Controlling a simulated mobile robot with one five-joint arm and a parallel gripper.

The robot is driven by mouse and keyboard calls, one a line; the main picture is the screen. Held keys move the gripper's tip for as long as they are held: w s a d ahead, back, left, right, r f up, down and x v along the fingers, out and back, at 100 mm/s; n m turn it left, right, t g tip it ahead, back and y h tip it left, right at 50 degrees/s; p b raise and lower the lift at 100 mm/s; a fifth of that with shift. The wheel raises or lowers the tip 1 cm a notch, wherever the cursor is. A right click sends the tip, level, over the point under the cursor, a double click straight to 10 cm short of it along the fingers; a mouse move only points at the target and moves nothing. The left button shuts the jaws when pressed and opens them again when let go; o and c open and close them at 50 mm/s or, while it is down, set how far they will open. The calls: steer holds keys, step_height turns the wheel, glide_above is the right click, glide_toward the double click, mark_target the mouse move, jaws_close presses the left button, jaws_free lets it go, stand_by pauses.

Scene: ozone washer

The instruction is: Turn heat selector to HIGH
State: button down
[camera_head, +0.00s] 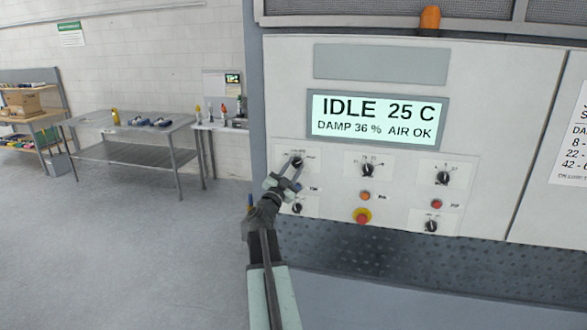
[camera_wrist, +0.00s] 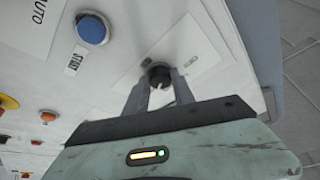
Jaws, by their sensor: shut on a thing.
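My gripper (camera_head: 294,168) is at the top-left dark knob (camera_head: 297,160) of the control panel. In the wrist view the knob (camera_wrist: 158,71) sits on a pale label plate, between the two fingertips of my gripper (camera_wrist: 159,84), which are shut on it. The plate's lettering is too small to read, so I cannot confirm which selector this is or its setting. The fingers hide part of the knob. The display (camera_head: 377,119) reads IDLE 25 C, DAMP 36 %, AIR OK.
Other knobs (camera_head: 367,170) (camera_head: 443,178) are to the right; another (camera_head: 297,207) is below. An orange button (camera_head: 365,196) and a red button (camera_head: 362,216) are near. A blue START button (camera_wrist: 91,29) shows in the wrist view. A metal table (camera_head: 130,122) stands left; the floor between is clear.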

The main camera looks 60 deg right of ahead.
stand_by(0.5)
steer(key=c, duration=1.1)
jaws_free()
steer(key=shift+o, duration=0.2)
steer(key=b+v, duration=0.2)
steer(key=v, duration=0.5)
steer(key=shift+a+b, duration=0.35)
steer(key=shift+a, duration=0.05)
steer(key=shift+f, duration=0.15)
